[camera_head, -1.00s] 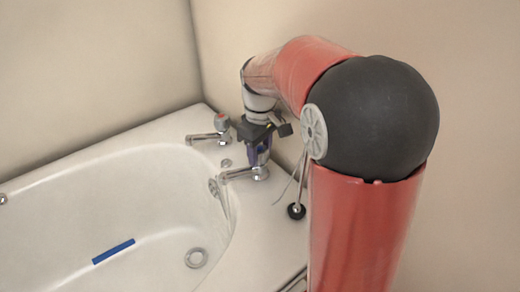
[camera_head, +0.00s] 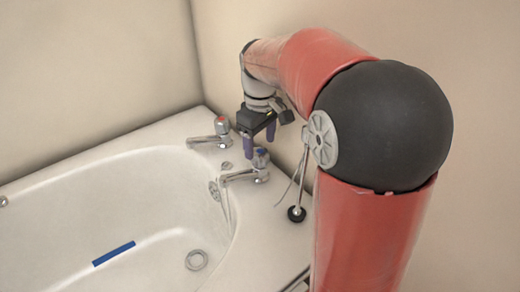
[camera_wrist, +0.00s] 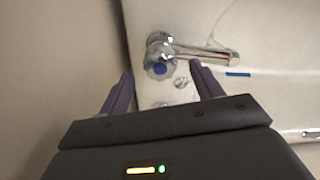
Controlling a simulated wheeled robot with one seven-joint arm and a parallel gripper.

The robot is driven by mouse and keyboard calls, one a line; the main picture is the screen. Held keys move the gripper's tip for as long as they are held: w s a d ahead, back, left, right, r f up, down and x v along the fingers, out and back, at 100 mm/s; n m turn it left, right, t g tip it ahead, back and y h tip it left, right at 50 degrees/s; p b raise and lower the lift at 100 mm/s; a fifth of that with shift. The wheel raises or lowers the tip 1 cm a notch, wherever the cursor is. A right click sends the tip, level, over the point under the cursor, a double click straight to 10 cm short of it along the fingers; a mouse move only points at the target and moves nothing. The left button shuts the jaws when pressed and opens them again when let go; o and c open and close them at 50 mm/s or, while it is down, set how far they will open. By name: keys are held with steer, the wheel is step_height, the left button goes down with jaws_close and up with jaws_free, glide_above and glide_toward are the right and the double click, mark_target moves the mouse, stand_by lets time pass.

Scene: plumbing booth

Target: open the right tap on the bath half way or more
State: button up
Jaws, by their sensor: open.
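The right tap of the bath has a chrome spout (camera_head: 240,177) and a round handle with a blue mark (camera_head: 261,159). In the wrist view its blue-marked handle (camera_wrist: 158,66) lies between and beyond the fingertips, with the spout pointing right. My gripper (camera_head: 257,143) is open, its two purple fingers pointing down just above the handle. They also show in the wrist view (camera_wrist: 162,72), spread on either side of the handle with nothing between them. I cannot tell how far the tap is turned.
The left tap (camera_head: 222,127), with a red mark, stands close behind on the bath rim. Walls close in behind.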

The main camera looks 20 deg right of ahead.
mark_target(260, 152)
steer(key=shift+r, duration=1.85)
steer(key=shift+s+a, duration=0.1)
steer(key=shift+s, duration=0.05)
